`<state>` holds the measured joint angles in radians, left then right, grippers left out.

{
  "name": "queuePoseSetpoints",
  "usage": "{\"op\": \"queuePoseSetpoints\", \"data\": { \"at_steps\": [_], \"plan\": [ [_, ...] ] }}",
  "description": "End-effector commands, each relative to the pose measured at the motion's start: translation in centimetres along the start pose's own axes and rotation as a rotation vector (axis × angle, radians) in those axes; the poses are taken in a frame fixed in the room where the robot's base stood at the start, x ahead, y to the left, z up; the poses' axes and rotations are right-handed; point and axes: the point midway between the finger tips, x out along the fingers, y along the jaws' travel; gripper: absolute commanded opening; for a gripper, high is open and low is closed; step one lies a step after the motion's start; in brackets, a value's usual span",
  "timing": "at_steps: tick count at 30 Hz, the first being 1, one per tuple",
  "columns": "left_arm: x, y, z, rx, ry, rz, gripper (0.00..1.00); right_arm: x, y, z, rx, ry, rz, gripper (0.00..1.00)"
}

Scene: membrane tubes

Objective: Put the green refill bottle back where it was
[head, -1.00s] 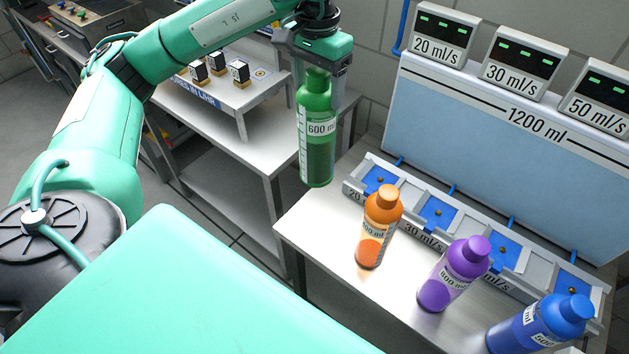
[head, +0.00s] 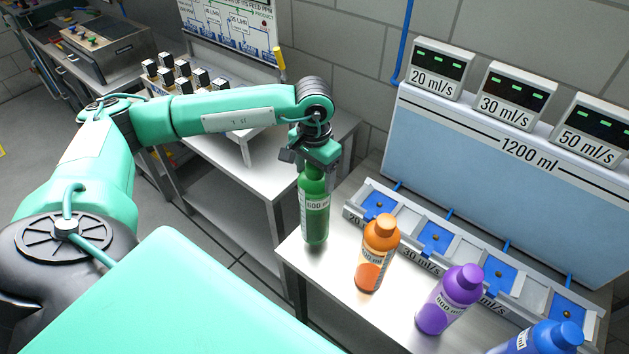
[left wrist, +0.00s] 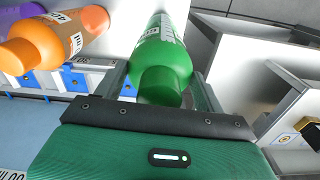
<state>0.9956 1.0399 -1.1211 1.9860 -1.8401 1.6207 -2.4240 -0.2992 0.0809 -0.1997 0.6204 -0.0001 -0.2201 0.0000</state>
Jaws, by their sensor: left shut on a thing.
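The green refill bottle (head: 315,212), labelled 600 ml, is upright at the left end of the steel table (head: 300,257), left of the orange bottle. My left gripper (head: 314,165) is shut on its upper part from above. The bottle's base appears at or very near the tabletop; I cannot tell if it touches. In the left wrist view the green bottle (left wrist: 165,55) sits between the fingers, cap toward the camera. My right gripper is not in view.
Orange (head: 375,255), purple (head: 450,300) and blue (head: 545,340) bottles stand in a row to the right. Behind them is a rail of blue-floored bays (head: 436,238) before a 1200 ml tank (head: 500,150). A lower side table (head: 215,180) stands at left.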

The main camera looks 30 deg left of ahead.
Motion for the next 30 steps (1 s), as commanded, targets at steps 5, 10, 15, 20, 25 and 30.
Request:
{"op": "queuePoseSetpoints", "data": {
  "at_steps": [5, 10, 15, 20, 25, 30],
  "plan": [
    [1.5, 0.0, 0.1, 0.0, -0.001, 0.001, 0.0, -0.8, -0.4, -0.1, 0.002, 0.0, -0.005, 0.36],
    [3.7, 0.0, 0.0, 0.0, 0.001, 0.001, 0.0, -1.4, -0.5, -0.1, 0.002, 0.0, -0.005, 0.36],
    [4.1, 0.0, -0.1, 0.0, 0.004, 0.0, 0.0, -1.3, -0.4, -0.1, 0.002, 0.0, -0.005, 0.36],
    [4.2, 0.0, -0.1, 0.0, 0.003, 0.0, 0.0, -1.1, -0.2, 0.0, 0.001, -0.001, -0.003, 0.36],
    [4.4, 0.0, 0.0, 0.0, 0.001, 0.0, 0.87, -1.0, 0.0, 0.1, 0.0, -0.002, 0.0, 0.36],
    [4.4, -0.1, 0.0, 0.0, 0.001, 0.0, 0.93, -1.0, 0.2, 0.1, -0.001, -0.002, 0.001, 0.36]
  ]
}}
